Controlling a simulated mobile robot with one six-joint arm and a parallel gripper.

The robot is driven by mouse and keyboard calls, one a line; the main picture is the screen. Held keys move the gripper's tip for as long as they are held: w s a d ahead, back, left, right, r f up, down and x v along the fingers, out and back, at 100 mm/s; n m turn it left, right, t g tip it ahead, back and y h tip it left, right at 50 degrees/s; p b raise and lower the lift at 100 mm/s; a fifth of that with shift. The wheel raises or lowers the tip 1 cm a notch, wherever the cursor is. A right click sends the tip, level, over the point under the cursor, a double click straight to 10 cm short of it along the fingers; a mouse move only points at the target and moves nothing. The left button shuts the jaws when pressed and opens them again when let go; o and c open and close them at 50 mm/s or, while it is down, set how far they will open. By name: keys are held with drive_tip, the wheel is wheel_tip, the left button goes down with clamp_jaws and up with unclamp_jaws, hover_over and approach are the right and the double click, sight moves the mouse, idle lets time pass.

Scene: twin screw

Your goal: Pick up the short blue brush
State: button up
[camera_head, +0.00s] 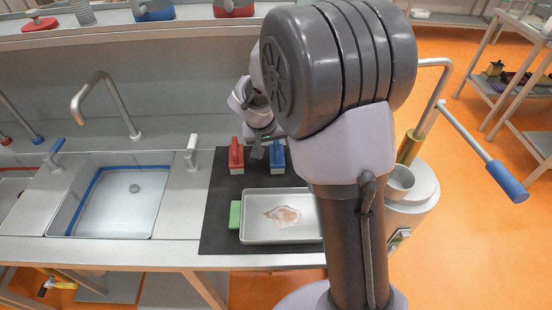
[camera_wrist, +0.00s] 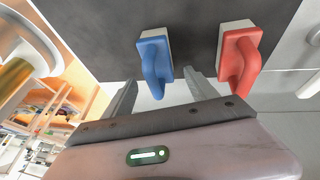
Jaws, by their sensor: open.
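The short blue brush (camera_head: 277,156) stands on the black mat, its blue handle above a pale bristle block. In the wrist view the blue brush (camera_wrist: 155,58) lies between and just beyond the fingertips, with its handle pointing toward my gripper. My gripper (camera_wrist: 159,80) is open and empty, one finger on each side of the handle; I cannot tell whether either touches it. In the head view my gripper (camera_head: 262,145) is partly hidden behind my arm, just above and left of the blue brush. A similar red brush (camera_head: 236,156) stands to its left.
The red brush (camera_wrist: 239,60) is close to my right finger in the wrist view. A metal tray (camera_head: 255,232) with a brown stain and a green block (camera_head: 235,215) lie nearer on the black mat (camera_head: 216,215). A sink (camera_head: 120,205) is left; a tall faucet (camera_head: 110,100) rises behind it.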

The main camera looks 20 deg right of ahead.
drive_tip(key=b+x, duration=0.1)
drive_tip(key=x, duration=0.3)
drive_tip(key=shift+f, duration=0.15)
drive_tip(key=shift+c, duration=0.9)
clamp_jaws()
drive_tip(key=shift+r, duration=0.25)
drive_tip(key=shift+r, duration=0.35)
drive_tip(key=p+v, duration=0.2)
drive_tip(key=v, duration=0.1)
drive_tip(key=shift+w+d+r, duration=0.1)
drive_tip(key=shift+w+d, duration=0.05)
drive_tip(key=shift+d, duration=0.05)
drive_tip(key=s+a, duration=0.3)
drive_tip(key=s, duration=0.1)
drive_tip(key=s+a, duration=0.3)
drive_tip(key=s, duration=0.1)
drive_tip(key=s+a+r, duration=0.1)
drive_tip(key=s+a, duration=0.2)
drive_tip(key=s, duration=0.1)
drive_tip(key=shift+a+r+b, duration=0.1)
drive_tip(key=shift+a+b, duration=0.1)
drive_tip(key=shift+b, duration=0.15)
